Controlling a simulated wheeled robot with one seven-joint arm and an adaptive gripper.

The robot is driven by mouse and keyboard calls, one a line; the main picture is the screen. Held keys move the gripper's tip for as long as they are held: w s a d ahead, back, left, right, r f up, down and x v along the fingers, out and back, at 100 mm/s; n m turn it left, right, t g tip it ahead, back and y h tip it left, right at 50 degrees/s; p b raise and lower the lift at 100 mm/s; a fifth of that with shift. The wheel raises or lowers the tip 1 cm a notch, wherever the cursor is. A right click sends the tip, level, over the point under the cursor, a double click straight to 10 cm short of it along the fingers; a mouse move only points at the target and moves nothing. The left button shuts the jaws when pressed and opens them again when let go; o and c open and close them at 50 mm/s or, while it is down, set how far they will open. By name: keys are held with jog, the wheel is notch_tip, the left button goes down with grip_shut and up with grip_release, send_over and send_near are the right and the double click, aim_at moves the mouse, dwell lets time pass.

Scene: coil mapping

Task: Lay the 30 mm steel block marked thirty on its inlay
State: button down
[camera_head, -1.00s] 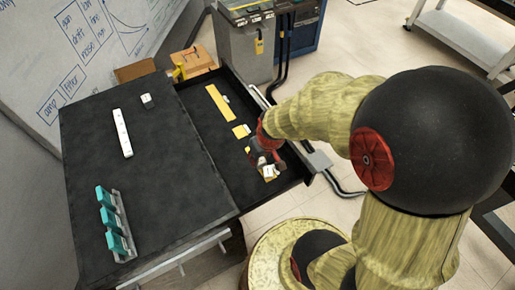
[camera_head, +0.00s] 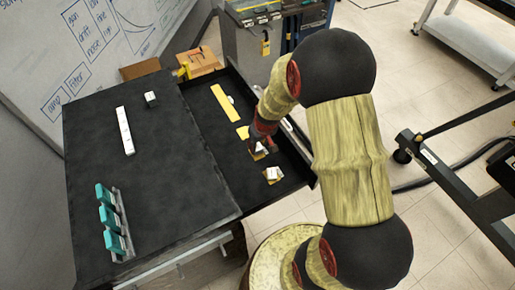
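My gripper (camera_head: 261,141) points down into the right-hand tray, over a yellow inlay (camera_head: 255,156) in the lower half of the tray. A small pale piece (camera_head: 260,148) shows at the fingertips; I cannot tell whether it is held or lies there. A pale steel block (camera_head: 273,173) sits on the front yellow inlay (camera_head: 278,181), apart from my gripper. Another small block (camera_head: 151,98) stands on the dark table top. The markings are too small to read, so I cannot tell which block is the thirty. The finger opening is hidden.
The tray (camera_head: 215,150) also holds a long yellow inlay (camera_head: 221,103) and a square one (camera_head: 243,132). On the table top (camera_head: 160,160) are a white bar (camera_head: 125,131) and a rack with teal pieces (camera_head: 108,218). The table's middle is clear.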

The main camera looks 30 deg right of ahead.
jog(key=shift+f, duration=1.05)
jog(key=shift+f+b, duration=0.15)
jog(key=shift+b, duration=0.15)
jog(key=c, duration=1.5)
grip_release()
jog(key=shift+o, duration=0.2)
